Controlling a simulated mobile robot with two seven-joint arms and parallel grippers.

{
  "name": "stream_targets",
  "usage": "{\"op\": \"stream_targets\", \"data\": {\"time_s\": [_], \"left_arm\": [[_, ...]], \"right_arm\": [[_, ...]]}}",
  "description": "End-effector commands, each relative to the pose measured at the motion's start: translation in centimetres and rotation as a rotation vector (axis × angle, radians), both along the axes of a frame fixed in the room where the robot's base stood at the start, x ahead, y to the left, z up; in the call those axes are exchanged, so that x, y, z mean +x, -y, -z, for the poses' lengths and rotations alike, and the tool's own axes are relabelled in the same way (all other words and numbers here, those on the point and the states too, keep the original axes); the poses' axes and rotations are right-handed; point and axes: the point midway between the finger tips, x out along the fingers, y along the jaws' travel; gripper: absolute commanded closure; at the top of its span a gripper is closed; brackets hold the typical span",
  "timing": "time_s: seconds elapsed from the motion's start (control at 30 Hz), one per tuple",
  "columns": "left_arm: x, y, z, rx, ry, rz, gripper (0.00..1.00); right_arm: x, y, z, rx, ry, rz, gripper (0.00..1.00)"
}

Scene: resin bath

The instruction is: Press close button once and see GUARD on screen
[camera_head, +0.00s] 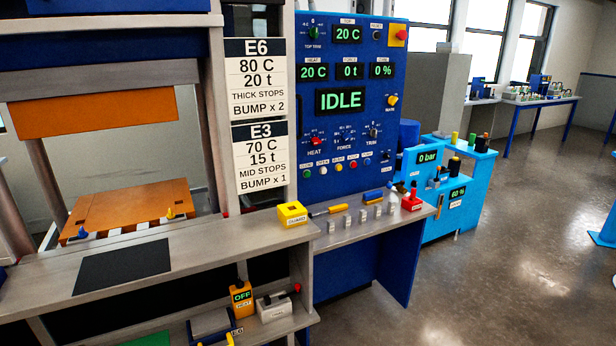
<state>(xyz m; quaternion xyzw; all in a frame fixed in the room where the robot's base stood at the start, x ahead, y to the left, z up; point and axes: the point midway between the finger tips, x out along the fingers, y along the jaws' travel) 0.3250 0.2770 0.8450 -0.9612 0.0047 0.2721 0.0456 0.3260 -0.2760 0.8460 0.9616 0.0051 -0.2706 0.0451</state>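The blue control panel (340,215) stands upright in the middle of the view. Its main screen (341,101) reads IDLE in green letters. A row of small buttons runs low on the panel. The leftmost is a green button (307,173), and its tiny label seems to read CLOSE. Smaller displays above the main screen read 20 C, 0 t and 0 %. Neither of my grippers shows in this view, and nothing covers the button row.
The press with an orange plate (130,206) is at left. A light blue pump cart (465,205) stands right. Floor at right is clear.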

Motion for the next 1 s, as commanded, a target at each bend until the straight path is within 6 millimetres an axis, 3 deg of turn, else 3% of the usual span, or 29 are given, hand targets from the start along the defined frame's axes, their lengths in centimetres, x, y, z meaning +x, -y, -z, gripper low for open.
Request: {"op": "stream_targets", "data": {"time_s": [0.03,0.23,1.0], "left_arm": [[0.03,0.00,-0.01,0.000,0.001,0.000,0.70],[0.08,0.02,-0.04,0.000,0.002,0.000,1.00],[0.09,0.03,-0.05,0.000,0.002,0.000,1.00]], "right_arm": [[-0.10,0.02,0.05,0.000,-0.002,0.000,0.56],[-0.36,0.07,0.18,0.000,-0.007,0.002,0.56],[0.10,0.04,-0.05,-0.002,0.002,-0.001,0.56]]}}
